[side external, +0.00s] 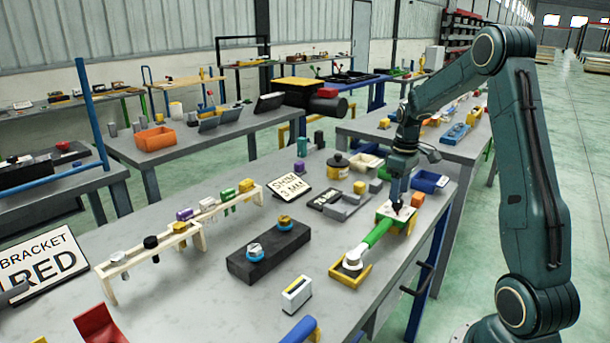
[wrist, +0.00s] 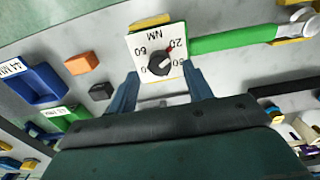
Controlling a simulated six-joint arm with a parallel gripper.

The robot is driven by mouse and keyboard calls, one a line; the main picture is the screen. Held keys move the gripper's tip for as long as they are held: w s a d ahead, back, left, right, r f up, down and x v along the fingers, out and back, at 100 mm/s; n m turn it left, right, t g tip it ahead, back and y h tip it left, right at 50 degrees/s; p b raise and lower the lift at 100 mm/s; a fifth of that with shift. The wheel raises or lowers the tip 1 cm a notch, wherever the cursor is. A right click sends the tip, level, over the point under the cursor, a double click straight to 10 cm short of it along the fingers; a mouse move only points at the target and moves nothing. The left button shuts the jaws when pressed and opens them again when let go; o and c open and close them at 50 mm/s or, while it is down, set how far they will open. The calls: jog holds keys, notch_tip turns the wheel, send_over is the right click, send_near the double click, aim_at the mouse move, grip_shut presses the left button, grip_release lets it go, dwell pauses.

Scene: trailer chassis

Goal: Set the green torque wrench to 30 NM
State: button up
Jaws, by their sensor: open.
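The green torque wrench (side external: 377,232) lies near the table's right edge, its round grey-white head in a yellow cradle (side external: 363,279). Its green handle (wrist: 235,42) shows at the upper right in the wrist view. At the handle's other end is a white dial plate (wrist: 142,46) marked NM with printed numbers. On the plate sits a black knob (wrist: 159,64) with a red mark toward the plate's upper right, near a number that looks like 20. My gripper (wrist: 162,82) is open, its two blue fingers apart on either side of the knob. Contact with the knob is not visible.
An orange block (wrist: 83,63), a black block (wrist: 101,91) and blue bin (wrist: 43,84) lie left of the dial in the wrist view. A black block with two knobs (side external: 268,250) and wooden rack (side external: 185,232) stand left of the wrench in the side view.

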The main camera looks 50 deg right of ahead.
aim_at(397, 205)
jog(key=shift+f, duration=1.5)
jog(key=shift+c, duration=0.4)
jog(key=c, duration=0.9)
jog(key=shift+m, duration=0.4)
jog(key=m, duration=1.1)
